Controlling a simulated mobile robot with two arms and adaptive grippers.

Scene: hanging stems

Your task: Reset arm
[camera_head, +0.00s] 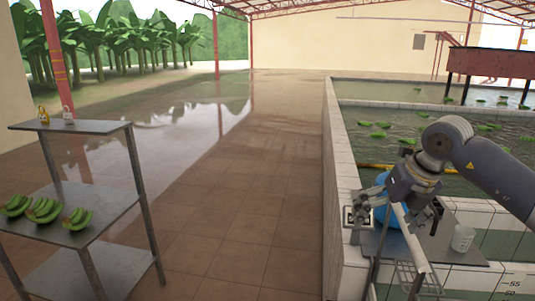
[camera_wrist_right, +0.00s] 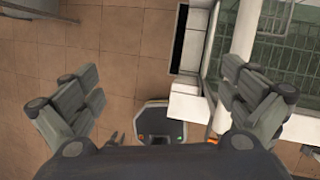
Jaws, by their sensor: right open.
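My right gripper (camera_head: 394,214) is open and empty, hanging fingers down over the near corner of the tiled basin (camera_head: 337,170). My right arm comes in from the right side. My left gripper is in neither view.
A grey shelf (camera_head: 112,204) at left holds green banana bunches (camera_head: 44,210). A blue round object (camera_head: 382,180) is partly hidden behind my right gripper. A white cup (camera_head: 463,238) stands on a grey top at right. Open tiled floor (camera_head: 240,210) lies between.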

